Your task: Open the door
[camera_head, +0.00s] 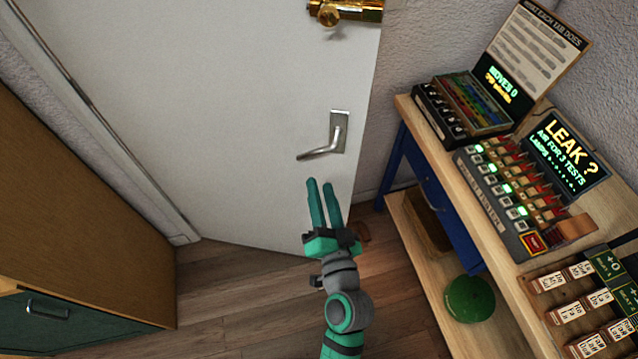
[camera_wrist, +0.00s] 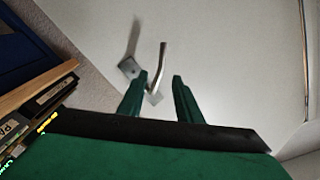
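The white door (camera_head: 230,110) stands in front of me and looks shut. Its silver lever handle (camera_head: 325,150) sits on a small plate near the door's right edge, with the lever pointing left. The handle also shows in the wrist view (camera_wrist: 161,65), just beyond my fingertips. My green gripper (camera_head: 322,183) is below the handle in the head view, its two fingers pointing up toward it. In the wrist view (camera_wrist: 160,78) the fingers are apart with a gap between them. Nothing is clearly held, and I cannot tell whether a finger touches the lever.
A brass fitting (camera_head: 345,11) is on the door above the handle. A wooden workbench (camera_head: 412,122) with panels and a green round object (camera_head: 469,298) stands at right. A wooden cabinet (camera_head: 80,200) is at left. Bare floor (camera_head: 235,290) lies between them.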

